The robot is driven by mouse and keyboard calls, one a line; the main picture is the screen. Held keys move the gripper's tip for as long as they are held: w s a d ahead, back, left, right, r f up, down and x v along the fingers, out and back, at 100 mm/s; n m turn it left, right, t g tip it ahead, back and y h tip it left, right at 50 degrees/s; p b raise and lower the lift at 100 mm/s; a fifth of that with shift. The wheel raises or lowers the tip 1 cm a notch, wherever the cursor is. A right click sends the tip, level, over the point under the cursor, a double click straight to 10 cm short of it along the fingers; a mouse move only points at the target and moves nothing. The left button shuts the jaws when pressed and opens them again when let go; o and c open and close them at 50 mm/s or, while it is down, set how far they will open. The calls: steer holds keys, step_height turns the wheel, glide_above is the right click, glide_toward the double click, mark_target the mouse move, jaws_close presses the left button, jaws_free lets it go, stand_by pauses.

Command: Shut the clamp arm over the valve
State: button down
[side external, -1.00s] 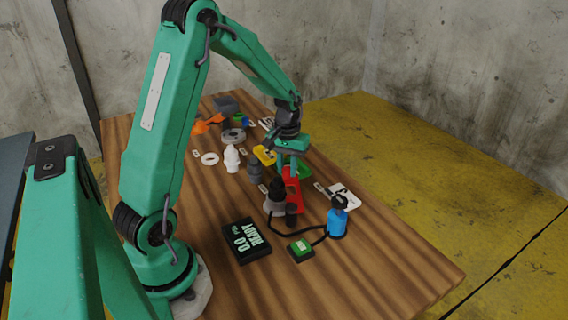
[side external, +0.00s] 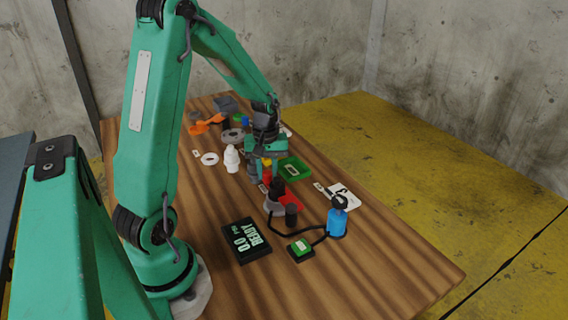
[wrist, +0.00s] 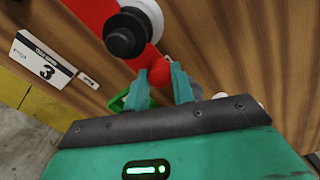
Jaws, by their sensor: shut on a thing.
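The red clamp arm (wrist: 152,56) shows in the wrist view with a round red knob (wrist: 160,72) at its end. My gripper (wrist: 158,86) has its two teal fingers shut on that knob. A black round cap over a pale collar (wrist: 127,36) lies against the red strip; I cannot tell whether this is the valve. In the side view my gripper (side external: 266,178) is low over the table, with red between its fingers. A red part (side external: 289,200) lies beside a black-topped grey fitting (side external: 274,207). The clamp's hinge is not clear.
A blue pump (side external: 337,222) with a black hose, a green-topped box (side external: 300,249) and a black READY display (side external: 247,240) stand in front. A green tray (side external: 297,169) is behind my gripper. A white bottle (side external: 231,159) stands left. The table's front right is clear.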

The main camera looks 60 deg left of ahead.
steer(key=shift+s, duration=0.1)
steer(key=c, duration=1.2)
jaws_free()
steer(key=shift+o, duration=0.2)
steer(key=shift+r, duration=0.15)
steer(key=shift+r, duration=3.8)
